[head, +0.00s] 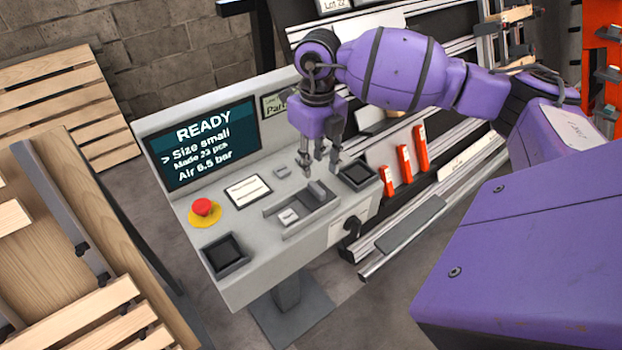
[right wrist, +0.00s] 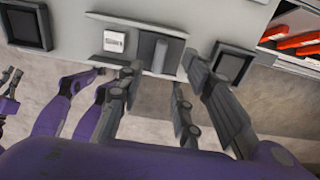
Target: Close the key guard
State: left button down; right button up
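On the sloped grey console is a long grey framed recess (head: 270,211). A pale labelled key (head: 288,216) is uncovered in its left part, and it also shows in the right wrist view (right wrist: 115,40). A grey raised block on a darker plate (head: 318,190), seemingly the key guard, is at the recess's right end; it also shows in the right wrist view (right wrist: 161,52). My right gripper (head: 320,168) points down above the block, its fingers apart and nothing seen between them. Whether a finger touches the block is unclear.
The console has a READY screen (head: 205,143), a red emergency button (head: 205,209) and black square trays (head: 225,254) (head: 357,175) at both ends. A rack with orange pieces (head: 405,164) stands at right. Wooden pallets (head: 62,105) stand at left.

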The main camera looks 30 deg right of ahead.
aim_at(315, 185)
notch_tip(315, 185, down, 8)
jog(key=shift+r, duration=0.25)
grip_shut()
dwell(0.4)
